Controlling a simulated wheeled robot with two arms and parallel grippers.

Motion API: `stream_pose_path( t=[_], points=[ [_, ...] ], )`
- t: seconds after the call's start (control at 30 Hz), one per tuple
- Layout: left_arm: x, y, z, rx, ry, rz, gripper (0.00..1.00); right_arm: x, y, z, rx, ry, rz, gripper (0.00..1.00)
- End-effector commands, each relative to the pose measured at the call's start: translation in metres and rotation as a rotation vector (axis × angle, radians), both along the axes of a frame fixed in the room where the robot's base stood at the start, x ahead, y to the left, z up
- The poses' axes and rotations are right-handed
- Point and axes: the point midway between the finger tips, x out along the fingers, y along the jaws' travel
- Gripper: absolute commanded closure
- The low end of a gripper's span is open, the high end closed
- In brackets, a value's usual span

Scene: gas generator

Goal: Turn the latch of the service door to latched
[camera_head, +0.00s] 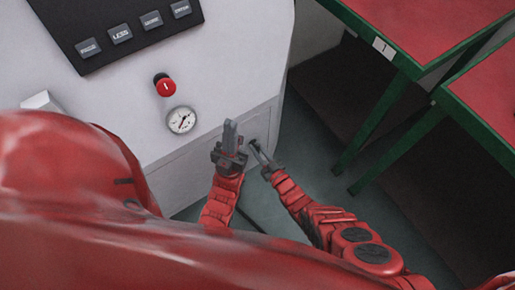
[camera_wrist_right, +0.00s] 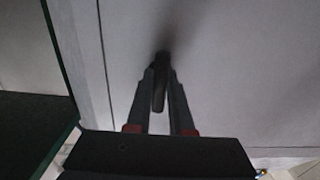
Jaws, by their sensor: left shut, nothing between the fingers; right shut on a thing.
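The service door (camera_head: 190,160) is a pale panel low on the front of the white machine; its surface also fills much of the right wrist view (camera_wrist_right: 220,80). The latch (camera_wrist_right: 160,92) is a small dark handle on the door, seen in the right wrist view between my right fingers (camera_wrist_right: 161,75). My right gripper (camera_head: 257,149) is shut on the latch at the door's right side. My left gripper (camera_head: 231,132) is shut and empty, just left of the right gripper and in front of the door. In the head view the latch is mostly hidden by the right fingers.
Red-topped tables with green frames (camera_head: 384,52) stand at the right. Grey floor (camera_head: 310,150) lies between them and the machine.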

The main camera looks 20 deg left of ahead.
Motion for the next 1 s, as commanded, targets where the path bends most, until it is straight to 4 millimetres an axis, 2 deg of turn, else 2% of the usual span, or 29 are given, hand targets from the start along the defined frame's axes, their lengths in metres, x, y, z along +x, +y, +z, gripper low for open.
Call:
stream_pose_path(
  t=[0.83, 0.87, 1.0],
  points=[
    [0.0, 0.0, -0.0002, 0.0, 0.0, 0.0, 1.0, -0.0002, -0.0006, -0.001, 0.01, 0.018, -0.001, 1.0],
    [0.0001, 0.0, -0.0002, 0.0, 0.0, 0.0, 1.0, -0.0002, -0.0006, -0.001, 0.01, 0.018, -0.001, 0.77],
    [0.0, 0.0, -0.0002, 0.0, 0.0, 0.0, 1.0, -0.0002, -0.0004, -0.0008, 0.01, 0.016, -0.001, 0.51]
  ],
)
